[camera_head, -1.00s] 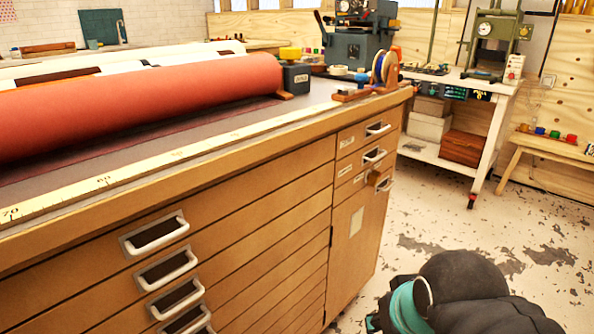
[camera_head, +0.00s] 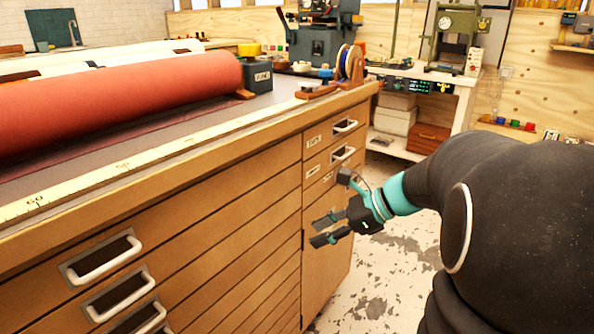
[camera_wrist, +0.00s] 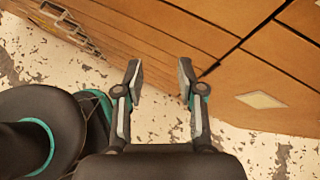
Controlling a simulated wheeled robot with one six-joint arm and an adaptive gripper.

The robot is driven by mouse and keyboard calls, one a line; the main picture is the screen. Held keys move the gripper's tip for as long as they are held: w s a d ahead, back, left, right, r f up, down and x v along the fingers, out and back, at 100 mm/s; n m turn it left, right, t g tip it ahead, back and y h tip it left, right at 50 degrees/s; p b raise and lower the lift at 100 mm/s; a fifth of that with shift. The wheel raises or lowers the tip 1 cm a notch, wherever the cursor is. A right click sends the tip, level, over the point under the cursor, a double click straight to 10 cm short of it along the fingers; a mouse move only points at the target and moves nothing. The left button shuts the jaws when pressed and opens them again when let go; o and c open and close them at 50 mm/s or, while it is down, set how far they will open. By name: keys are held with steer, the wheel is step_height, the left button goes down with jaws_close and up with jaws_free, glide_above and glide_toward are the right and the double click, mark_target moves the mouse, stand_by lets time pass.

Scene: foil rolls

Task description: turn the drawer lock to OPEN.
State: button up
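The wooden drawer cabinet (camera_head: 230,235) has a narrow right-hand column with small handled drawers (camera_head: 342,154) above a plain door (camera_head: 318,275). I cannot make out the drawer lock now; the spot below the second small handle is covered by the dark part of my wrist. My gripper (camera_head: 322,229) is in front of the door, pointing left, with its two fingers apart and nothing between them. In the wrist view the open fingers (camera_wrist: 160,80) point at the cabinet's lower front, with a pale diamond-shaped label (camera_wrist: 260,99) to their right.
A red roll (camera_head: 120,95) and a long measuring strip (camera_head: 130,163) lie on the cabinet top. A tape dispenser (camera_head: 340,75) stands near its right corner. A white bench (camera_head: 452,95) stands behind. The floor (camera_head: 385,275) right of the cabinet is bare.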

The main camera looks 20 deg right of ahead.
steer(key=w+d+f+m+t+y, duration=0.1)
steer(key=w+d+m+t, duration=0.35)
steer(key=d+m, duration=0.5)
steer(key=w+d+m+t+y, duration=0.1)
steer(key=w+d+m+t, duration=0.4)
steer(key=d, duration=0.8)
steer(key=x, duration=1.3)
steer(key=shift+f+m, duration=0.15)
steer(key=shift+m, duration=0.2)
jaws_close()
